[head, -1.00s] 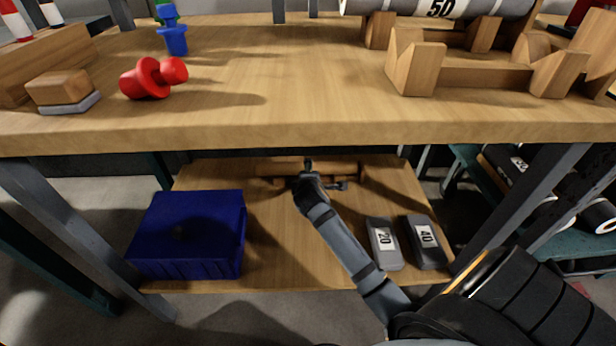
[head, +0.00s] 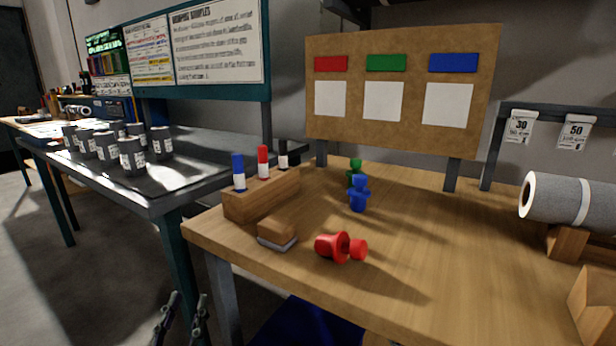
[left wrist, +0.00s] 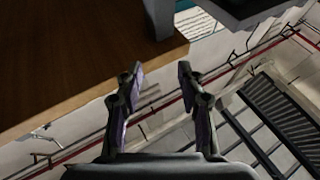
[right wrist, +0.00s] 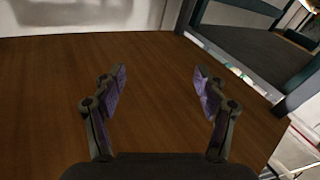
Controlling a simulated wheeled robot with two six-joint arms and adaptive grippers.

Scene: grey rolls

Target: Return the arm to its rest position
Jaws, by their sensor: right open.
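My left gripper (head: 184,297) shows at the bottom of the head view, in front of the wooden table's left leg. Its two fingers are apart with nothing between them. In the left wrist view the left gripper (left wrist: 160,68) is open and empty, with a brown wooden surface to its left. My right gripper does not show in the head view. In the right wrist view the right gripper (right wrist: 160,70) is open and empty over a brown wooden surface (right wrist: 50,110). I cannot tell how near that surface is.
The wooden table (head: 430,265) holds a tipped red figure (head: 338,247), a blue figure (head: 359,195), a green figure (head: 354,172), an eraser block (head: 278,233), a marker holder (head: 262,198) and a grey roll (head: 560,200). A metal bench (head: 185,170) with several cans stands left.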

